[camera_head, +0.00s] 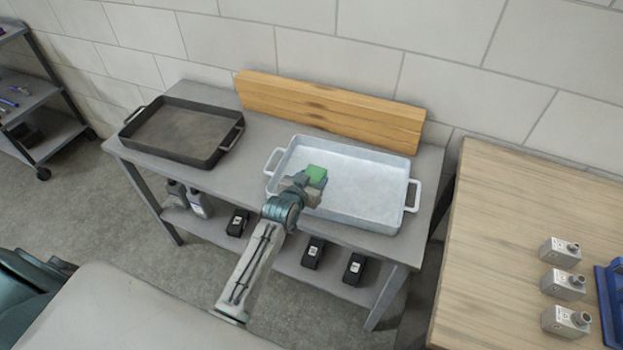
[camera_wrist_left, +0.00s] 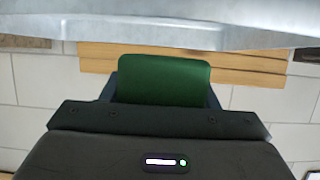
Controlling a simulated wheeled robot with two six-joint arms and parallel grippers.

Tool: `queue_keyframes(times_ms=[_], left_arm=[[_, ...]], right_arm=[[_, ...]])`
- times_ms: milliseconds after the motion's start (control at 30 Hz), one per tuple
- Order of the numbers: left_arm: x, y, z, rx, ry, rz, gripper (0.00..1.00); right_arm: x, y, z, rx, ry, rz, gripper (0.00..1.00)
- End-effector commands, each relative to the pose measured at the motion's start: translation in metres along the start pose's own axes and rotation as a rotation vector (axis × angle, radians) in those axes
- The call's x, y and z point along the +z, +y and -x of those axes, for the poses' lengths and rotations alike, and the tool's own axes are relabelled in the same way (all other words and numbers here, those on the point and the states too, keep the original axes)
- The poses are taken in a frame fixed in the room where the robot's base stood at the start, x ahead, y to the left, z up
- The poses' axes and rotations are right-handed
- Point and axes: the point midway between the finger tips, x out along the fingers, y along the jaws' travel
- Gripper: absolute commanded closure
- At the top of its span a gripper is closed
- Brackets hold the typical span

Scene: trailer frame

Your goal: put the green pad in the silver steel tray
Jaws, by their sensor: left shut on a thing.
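The green pad (camera_head: 316,174) is a small block held at the tip of my left gripper (camera_head: 309,182), which is shut on it. In the head view the pad appears over the left part of the silver steel tray (camera_head: 365,185); its exact height above the tray floor is hard to tell. The tray is a wide, shallow pan with a handle at each end, standing on a grey bench. In the left wrist view the pad (camera_wrist_left: 164,80) sits between the dark fingers, with the tray's pale metal (camera_wrist_left: 200,30) across the top. My right gripper is not in view.
A dark tray (camera_head: 185,133) stands on the bench (camera_head: 255,142) at left. Wooden boards (camera_head: 330,110) stand along the wall behind. Black boxes and bottles sit on the lower shelf. A wooden table (camera_head: 520,215) with metal blocks is at right.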

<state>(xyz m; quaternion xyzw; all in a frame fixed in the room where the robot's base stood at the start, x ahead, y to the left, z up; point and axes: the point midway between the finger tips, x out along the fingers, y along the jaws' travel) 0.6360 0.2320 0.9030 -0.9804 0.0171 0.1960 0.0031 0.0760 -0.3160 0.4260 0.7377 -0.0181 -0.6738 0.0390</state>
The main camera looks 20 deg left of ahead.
Motion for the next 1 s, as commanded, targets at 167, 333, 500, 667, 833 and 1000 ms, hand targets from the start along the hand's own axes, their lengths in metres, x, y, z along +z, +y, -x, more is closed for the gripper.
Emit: queue_keyframes(times_ms=[167,333,500,667,833,1000], left_arm=[[0.011,0.0,-0.004,0.0,0.001,0.0,0.68],[0.011,0.0,-0.005,0.0,0.002,0.0,0.68],[0.015,0.0,-0.006,0.0,0.002,0.001,0.68],[0.019,0.0,-0.008,0.0,0.002,0.001,0.68],[0.02,0.0,-0.008,0.0,0.002,0.001,0.24],[0.019,0.0,-0.008,0.0,0.002,0.001,0.24]], right_arm=[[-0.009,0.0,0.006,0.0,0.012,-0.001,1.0],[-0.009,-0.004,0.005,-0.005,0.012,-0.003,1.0],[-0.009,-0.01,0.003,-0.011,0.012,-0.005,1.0],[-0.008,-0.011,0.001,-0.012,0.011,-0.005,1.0],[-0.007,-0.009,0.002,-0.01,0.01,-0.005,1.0],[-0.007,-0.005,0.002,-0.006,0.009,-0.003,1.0]])
